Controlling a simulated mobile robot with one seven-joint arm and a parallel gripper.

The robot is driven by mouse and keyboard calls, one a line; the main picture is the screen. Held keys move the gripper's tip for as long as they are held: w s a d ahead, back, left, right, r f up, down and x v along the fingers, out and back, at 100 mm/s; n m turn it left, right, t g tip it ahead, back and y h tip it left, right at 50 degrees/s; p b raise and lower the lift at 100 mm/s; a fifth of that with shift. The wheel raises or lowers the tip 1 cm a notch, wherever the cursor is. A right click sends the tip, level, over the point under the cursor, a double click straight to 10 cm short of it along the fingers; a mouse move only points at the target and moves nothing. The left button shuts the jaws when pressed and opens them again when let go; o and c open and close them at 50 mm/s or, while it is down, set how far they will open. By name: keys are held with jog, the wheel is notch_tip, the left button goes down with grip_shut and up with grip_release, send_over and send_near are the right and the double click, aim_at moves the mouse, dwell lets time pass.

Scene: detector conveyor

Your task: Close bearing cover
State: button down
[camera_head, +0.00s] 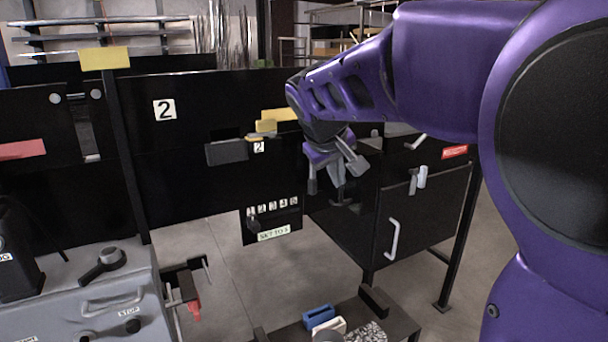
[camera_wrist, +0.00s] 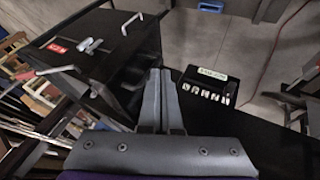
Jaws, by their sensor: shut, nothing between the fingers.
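I cannot tell for certain which part is the bearing cover. A dark grey flap (camera_head: 227,151) beside a small "2" label sticks out from the black conveyor side panel, left of my gripper. My gripper (camera_head: 338,192) points down, shut and empty, in front of the black panels and left of the black cabinet (camera_head: 420,215). In the wrist view my gripper (camera_wrist: 161,72) shows its two grey fingers together. The cabinet (camera_wrist: 120,60) lies to their left, and the numbered control box (camera_wrist: 207,88) to their right. My wrist and arm hide part of the panel behind.
The cabinet has a white handle (camera_head: 393,238) and a grey latch (camera_head: 418,178). The numbered box (camera_head: 272,218) with a "SET TO" label hangs below the panel. A grey machine (camera_head: 90,300) stands at lower left. A low table (camera_head: 400,322) holds blue and white blocks. Bare floor lies between.

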aim_at(359, 196)
jog(key=x, duration=0.7)
jog(key=shift+w+f+b, duration=0.15)
jog(key=shift+f+b, duration=0.15)
jog(key=shift+b, duration=0.1)
jog(key=d, duration=0.1)
jog(key=w+d, duration=0.1)
jog(key=d, duration=0.1)
jog(key=shift+w+d+r, duration=0.2)
jog(key=shift+r, duration=0.05)
jog(key=shift+d, duration=0.1)
jog(key=shift+d+p, duration=0.25)
jog(key=shift+p, duration=0.05)
